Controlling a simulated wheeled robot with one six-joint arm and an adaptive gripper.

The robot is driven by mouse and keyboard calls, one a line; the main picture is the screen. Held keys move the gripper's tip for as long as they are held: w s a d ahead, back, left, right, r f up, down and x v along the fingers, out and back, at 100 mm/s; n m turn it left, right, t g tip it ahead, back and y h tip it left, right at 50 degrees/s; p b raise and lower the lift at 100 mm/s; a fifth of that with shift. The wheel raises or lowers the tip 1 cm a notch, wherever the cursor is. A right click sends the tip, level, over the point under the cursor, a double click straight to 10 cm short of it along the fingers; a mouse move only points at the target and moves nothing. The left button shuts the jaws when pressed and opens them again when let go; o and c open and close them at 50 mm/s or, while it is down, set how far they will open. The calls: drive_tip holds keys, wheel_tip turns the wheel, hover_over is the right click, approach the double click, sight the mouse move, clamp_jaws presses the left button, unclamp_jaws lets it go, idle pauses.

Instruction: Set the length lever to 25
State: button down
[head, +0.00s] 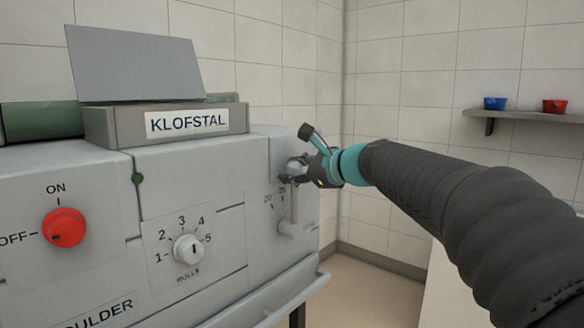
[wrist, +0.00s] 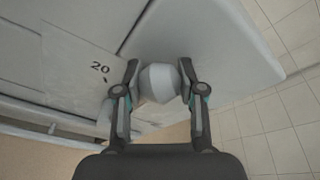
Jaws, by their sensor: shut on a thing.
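The length lever (head: 293,208) is on the right part of the grey KLOFSTAL machine front. Its arm stands about upright from a pivot at the bottom, with its top near the printed 25; the 20 is to its left. My gripper (head: 291,179) is at the lever's top in the head view. In the wrist view my gripper (wrist: 158,82) is shut on the pale faceted lever knob (wrist: 158,83), one finger on each side. The 20 mark shows left of it there; the 25 is not visible in that view. The lever's exact alignment with 25 is hard to tell.
Left of the lever are a rolls knob (head: 188,249) with a 1 to 5 scale and a red ON/OFF knob (head: 63,228). A rail (head: 270,300) runs along the machine's lower front. A wall shelf (head: 540,115) holds a blue cup (head: 495,103) and a red cup (head: 554,106).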

drive_tip(key=shift+f, duration=0.1)
drive_tip(key=c, duration=0.7)
unclamp_jaws()
drive_tip(key=shift+o, duration=0.2)
drive_tip(key=v, duration=1.2)
